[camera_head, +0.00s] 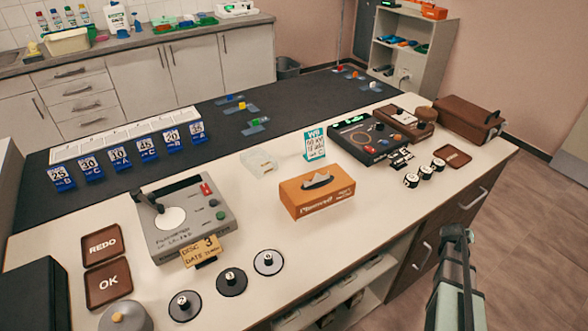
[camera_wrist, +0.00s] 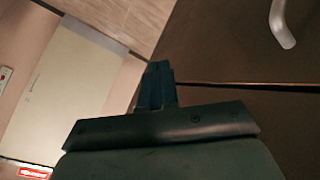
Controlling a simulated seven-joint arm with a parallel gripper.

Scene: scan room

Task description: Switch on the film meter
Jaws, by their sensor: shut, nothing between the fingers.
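The grey film meter (camera_head: 197,240) stands on the near left part of the white counter. It has a dark hinged arm, a white round spot, a red switch (camera_head: 206,189) and a green button (camera_head: 220,215). I cannot tell the position of the red switch. My gripper (camera_head: 457,233) is in front of the counter's right side, well to the right of the film meter. Its fingers are shut and empty; they also show in the wrist view (camera_wrist: 157,70), pointing towards brown cabinet fronts. The film meter is not in the wrist view.
A tan card (camera_head: 201,250) leans at the meter's front. Several black discs (camera_head: 231,281) lie near the counter edge. REDO (camera_head: 103,246) and OK (camera_head: 107,284) trays lie left. An orange tissue box (camera_head: 317,194) stands between meter and gripper, with a black console (camera_head: 365,138) behind.

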